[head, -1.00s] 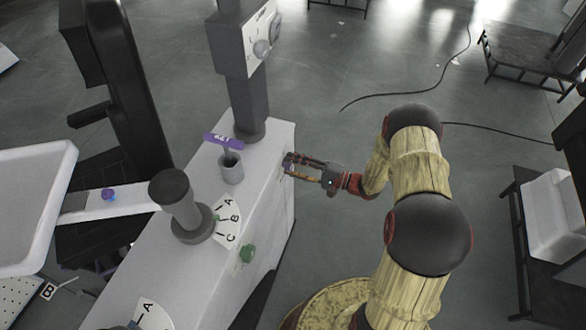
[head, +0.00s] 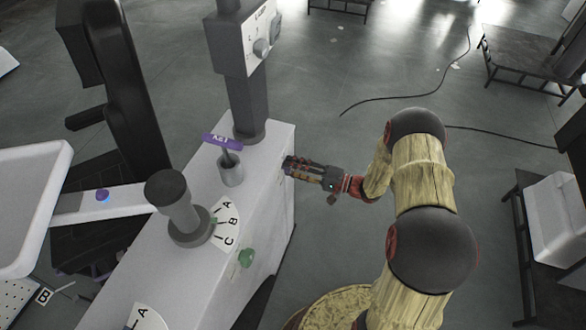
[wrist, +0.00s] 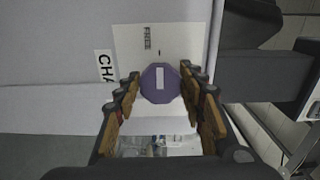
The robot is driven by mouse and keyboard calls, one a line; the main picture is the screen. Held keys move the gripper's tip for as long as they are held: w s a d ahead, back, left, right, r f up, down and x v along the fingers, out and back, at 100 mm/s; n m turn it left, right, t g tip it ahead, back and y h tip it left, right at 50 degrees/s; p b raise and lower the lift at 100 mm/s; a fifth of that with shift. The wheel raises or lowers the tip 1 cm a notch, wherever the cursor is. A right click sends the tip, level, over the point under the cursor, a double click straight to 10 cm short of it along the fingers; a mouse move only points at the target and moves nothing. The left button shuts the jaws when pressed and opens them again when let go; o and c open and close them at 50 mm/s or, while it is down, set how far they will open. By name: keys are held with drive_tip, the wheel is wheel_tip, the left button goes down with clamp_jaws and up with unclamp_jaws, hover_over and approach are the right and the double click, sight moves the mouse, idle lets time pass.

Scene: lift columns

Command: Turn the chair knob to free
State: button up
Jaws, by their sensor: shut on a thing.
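The chair knob (wrist: 160,86) is a purple, many-sided knob with a white stripe, on a white plate (wrist: 185,40) in the wrist view. The stripe runs upright in the picture, below a small dark tick and a printed label (wrist: 148,37) too small to read surely. A partly hidden sign (wrist: 103,64) beside it starts with "CHA". My gripper (wrist: 160,90) is shut on the knob, one finger on each side. In the head view my gripper (head: 290,168) is at the right side face of the white console (head: 262,185), and its fingers hide the knob.
On the console top stand a grey lever (head: 175,200) by an A-B-C scale, a purple-tagged key (head: 222,141) in a holder and a dark column (head: 247,95). A green knob (head: 246,257) sits on the same side face. The floor right of the console is mostly clear.

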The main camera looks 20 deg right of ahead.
drive_tip(key=o, duration=1.1)
drive_tip(key=v, duration=1.2)
